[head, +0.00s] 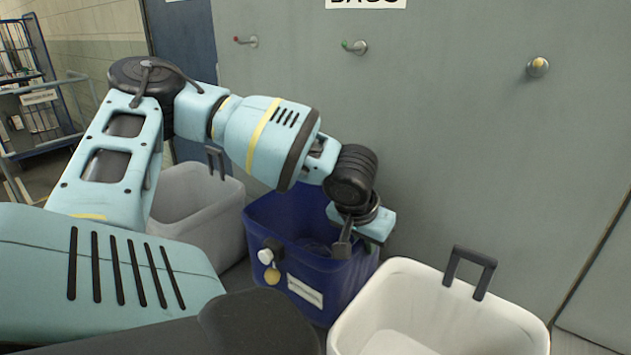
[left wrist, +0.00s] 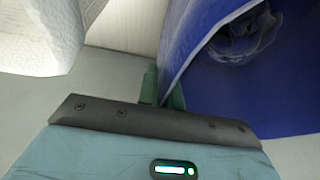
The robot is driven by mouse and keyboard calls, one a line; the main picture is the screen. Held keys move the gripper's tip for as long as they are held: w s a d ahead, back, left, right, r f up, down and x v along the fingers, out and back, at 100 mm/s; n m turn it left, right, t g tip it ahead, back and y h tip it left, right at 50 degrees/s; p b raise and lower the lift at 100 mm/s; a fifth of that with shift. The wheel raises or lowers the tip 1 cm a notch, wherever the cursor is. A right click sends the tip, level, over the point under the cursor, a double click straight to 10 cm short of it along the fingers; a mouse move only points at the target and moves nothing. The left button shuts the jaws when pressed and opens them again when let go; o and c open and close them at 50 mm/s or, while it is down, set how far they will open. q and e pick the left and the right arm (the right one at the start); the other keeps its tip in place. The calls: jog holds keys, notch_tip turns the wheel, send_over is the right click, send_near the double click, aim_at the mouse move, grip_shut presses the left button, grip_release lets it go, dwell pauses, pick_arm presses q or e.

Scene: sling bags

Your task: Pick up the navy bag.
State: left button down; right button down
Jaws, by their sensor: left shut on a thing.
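The navy bag (head: 338,285) is an open-topped, deep blue tub-like bag in the middle of the head view. It has a white label and a round tan tag on its front. My left gripper (head: 362,236) is at the bag's right rim. In the left wrist view, the fingers of the left gripper (left wrist: 163,90) are shut on a thin edge of the navy bag (left wrist: 285,85), with its wall between them. Part of the rim and any handle there are hidden behind the gripper. I cannot tell whether the bag is off the floor. My right gripper is out of view.
A white bag (head: 465,308) with a dark handle stands close on the right. A grey bag (head: 208,215) stands close on the left. A grey wall (head: 465,150) with several pegs is behind. A blue cart (head: 45,95) is at far left.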

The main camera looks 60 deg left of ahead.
pick_arm(q)
notch_tip(320, 180, up, 11)
jog(key=shift+f+p, duration=0.15)
jog(key=shift+p, duration=0.2)
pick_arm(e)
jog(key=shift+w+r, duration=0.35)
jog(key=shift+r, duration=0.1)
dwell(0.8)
